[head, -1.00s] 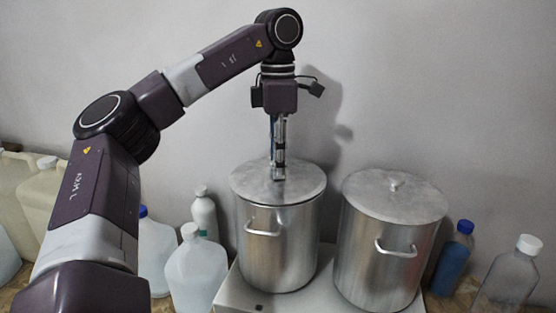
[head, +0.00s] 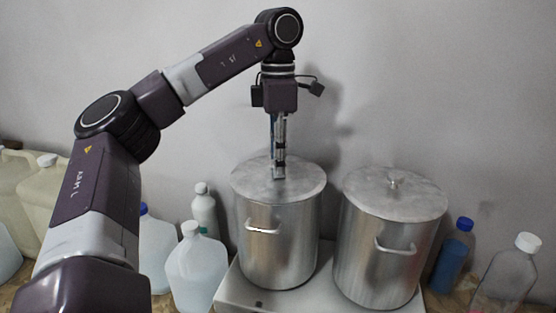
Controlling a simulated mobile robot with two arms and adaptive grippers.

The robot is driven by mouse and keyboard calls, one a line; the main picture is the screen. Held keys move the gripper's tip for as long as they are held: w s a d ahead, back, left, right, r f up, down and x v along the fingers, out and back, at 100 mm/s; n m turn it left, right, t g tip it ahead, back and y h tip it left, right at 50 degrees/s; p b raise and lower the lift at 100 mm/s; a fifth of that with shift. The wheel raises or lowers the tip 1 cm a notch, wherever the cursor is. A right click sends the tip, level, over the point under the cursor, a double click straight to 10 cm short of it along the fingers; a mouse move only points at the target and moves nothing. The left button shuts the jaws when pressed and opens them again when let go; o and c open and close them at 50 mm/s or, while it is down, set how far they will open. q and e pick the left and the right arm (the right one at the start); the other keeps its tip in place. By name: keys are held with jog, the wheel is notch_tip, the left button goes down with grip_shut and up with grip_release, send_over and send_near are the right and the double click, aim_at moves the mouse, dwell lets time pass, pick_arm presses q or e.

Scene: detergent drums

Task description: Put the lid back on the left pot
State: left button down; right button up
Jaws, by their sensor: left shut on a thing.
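The left pot (head: 280,250) is a tall metal pot with a side handle, standing on a light grey platform. Its round metal lid (head: 305,185) lies across the pot's top and looks about level with the rim. I cannot tell whether it is fully seated all round. My left gripper (head: 279,174) points straight down at the middle of the lid and is shut on its knob, which the fingers hide. My right gripper is not in view.
The right pot (head: 375,255) stands close beside, with its own lid (head: 395,200) and knob on top. White jugs (head: 197,272) and a white bottle (head: 204,212) stand at left. A blue bottle (head: 452,262) and a clear bottle (head: 505,280) stand at right. A wall is close behind.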

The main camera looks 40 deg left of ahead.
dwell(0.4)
pick_arm(q)
jog(key=c, duration=1.1)
grip_release()
jog(key=shift+r, duration=0.1)
jog(key=shift+r, duration=3.4)
jog(key=shift+c, duration=0.3)
grip_shut()
jog(key=shift+f, duration=0.1)
